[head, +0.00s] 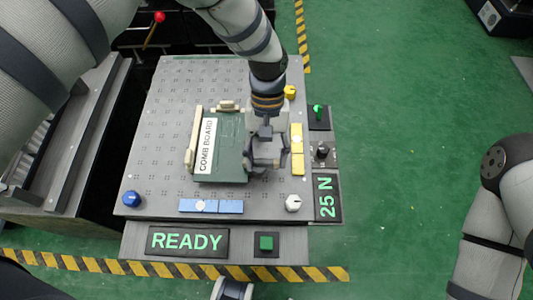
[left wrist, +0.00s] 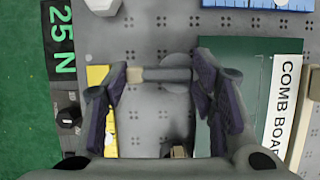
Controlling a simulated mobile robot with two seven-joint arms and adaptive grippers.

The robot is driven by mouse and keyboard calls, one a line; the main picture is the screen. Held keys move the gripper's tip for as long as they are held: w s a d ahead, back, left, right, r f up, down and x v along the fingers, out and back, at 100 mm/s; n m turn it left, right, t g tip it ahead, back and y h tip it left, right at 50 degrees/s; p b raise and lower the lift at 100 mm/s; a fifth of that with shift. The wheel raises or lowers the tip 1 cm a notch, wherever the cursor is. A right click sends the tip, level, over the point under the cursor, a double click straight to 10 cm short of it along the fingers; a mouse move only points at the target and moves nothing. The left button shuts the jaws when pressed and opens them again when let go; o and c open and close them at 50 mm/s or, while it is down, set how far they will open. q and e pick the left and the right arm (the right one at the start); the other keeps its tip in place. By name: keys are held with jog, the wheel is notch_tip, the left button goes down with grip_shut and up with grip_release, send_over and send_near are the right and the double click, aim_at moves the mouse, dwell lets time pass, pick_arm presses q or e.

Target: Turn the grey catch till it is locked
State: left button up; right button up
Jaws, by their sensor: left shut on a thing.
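The grey catch (left wrist: 165,75) shows in the left wrist view as a short bar over a round grey disc, beside the edge of the dark green comb board (head: 222,166). My left gripper (head: 267,160) points down at the board's right edge in the head view and hides the catch there. In the left wrist view my left gripper (left wrist: 158,78) has a fingertip at each end of the bar, shut on it. The bar lies straight across between the fingers. Whether the catch is locked cannot be told. My right gripper is out of view.
The grey perforated plate (head: 165,110) carries cream brackets (head: 192,140), a blue bar (head: 212,206), a yellow bar (head: 297,150) and a white knob (head: 293,203). A READY sign (head: 187,241), green button (head: 266,243) and 25 N sign (head: 326,196) sit at its edges.

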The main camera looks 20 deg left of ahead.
pick_arm(q)
jog(key=o, duration=1.1)
jog(key=shift+o, duration=0.2)
jog(key=v, duration=1.2)
jog(key=shift+w, duration=0.1)
